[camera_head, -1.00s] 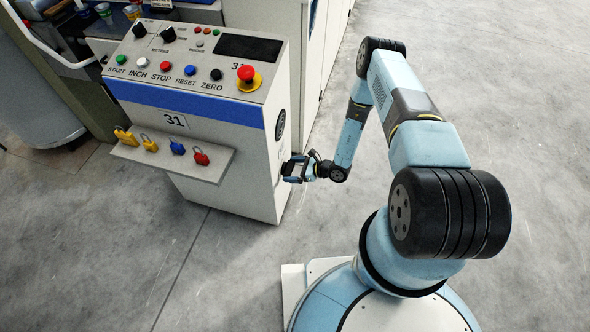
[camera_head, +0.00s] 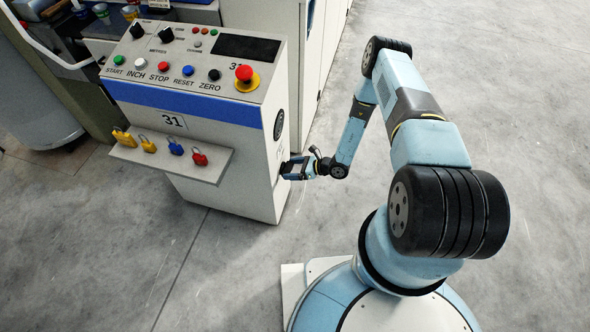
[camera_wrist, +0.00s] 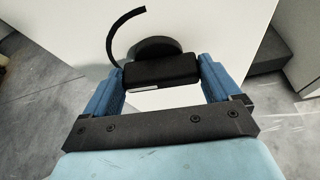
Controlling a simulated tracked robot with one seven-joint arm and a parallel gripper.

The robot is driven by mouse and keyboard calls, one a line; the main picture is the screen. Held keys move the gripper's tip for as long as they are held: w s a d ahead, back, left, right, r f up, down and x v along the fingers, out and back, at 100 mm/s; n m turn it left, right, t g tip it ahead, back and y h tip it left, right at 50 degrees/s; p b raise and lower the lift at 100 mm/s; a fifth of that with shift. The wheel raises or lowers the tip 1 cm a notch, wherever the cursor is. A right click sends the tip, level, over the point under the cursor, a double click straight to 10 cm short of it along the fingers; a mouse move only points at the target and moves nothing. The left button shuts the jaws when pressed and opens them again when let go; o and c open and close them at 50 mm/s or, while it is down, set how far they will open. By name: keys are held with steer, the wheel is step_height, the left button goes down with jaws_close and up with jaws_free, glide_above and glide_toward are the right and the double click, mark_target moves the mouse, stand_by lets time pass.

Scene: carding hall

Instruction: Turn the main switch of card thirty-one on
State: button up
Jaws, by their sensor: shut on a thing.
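The main switch (camera_wrist: 160,70) is a black round knob with a thick black bar handle, on the side panel of the console (camera_head: 262,180) marked 31. A black curved arc (camera_wrist: 122,32) is marked on the panel beside the knob. My gripper (camera_head: 290,168) is at the console's right side, low down. In the wrist view its blue fingers (camera_wrist: 160,75) are shut on the two ends of the bar handle. A short white mark shows on the bar's near edge. In the head view my gripper mostly hides the switch; its on and off labels are not readable.
A ledge (camera_head: 185,165) on the console front carries yellow, blue and red padlocks. Push buttons and a red emergency stop (camera_head: 246,76) are on top. A black round fitting (camera_head: 279,125) sits above the switch. Grey floor (camera_head: 490,80) at the right is clear.

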steer(key=shift+w+a+m+g+y, duration=0.2)
steer(key=shift+m+g+y, duration=0.4)
steer(key=shift+m, duration=0.6)
steer(key=m+g, duration=0.1)
steer(key=m+y, duration=0.1)
steer(key=m, duration=0.1)
steer(key=shift+w+f+g, duration=0.1)
steer(key=shift+f+g, duration=0.1)
steer(key=shift+g, duration=0.2)
steer(key=m, duration=0.1)
steer(key=m+y, duration=0.1)
steer(key=m+g, duration=0.1)
steer(key=shift+w+d+f+m+y, duration=0.1)
steer(key=shift+w+f+m+y, duration=0.05)
steer(key=shift+f+m+y, duration=0.15)
steer(key=shift+d+f+m+g+y, duration=0.15)
steer(key=shift+m+y, duration=0.15)
steer(key=shift+m, duration=0.45)
steer(key=shift+a+m+g+y, duration=0.15)
steer(key=shift+m+y, duration=0.15)
steer(key=shift+m, duration=0.45)
steer(key=shift+d, duration=0.15)
steer(key=shift+f, duration=0.1)
steer(key=o, duration=0.8)
steer(key=shift+w, duration=0.1)
steer(key=shift+c, duration=0.2)
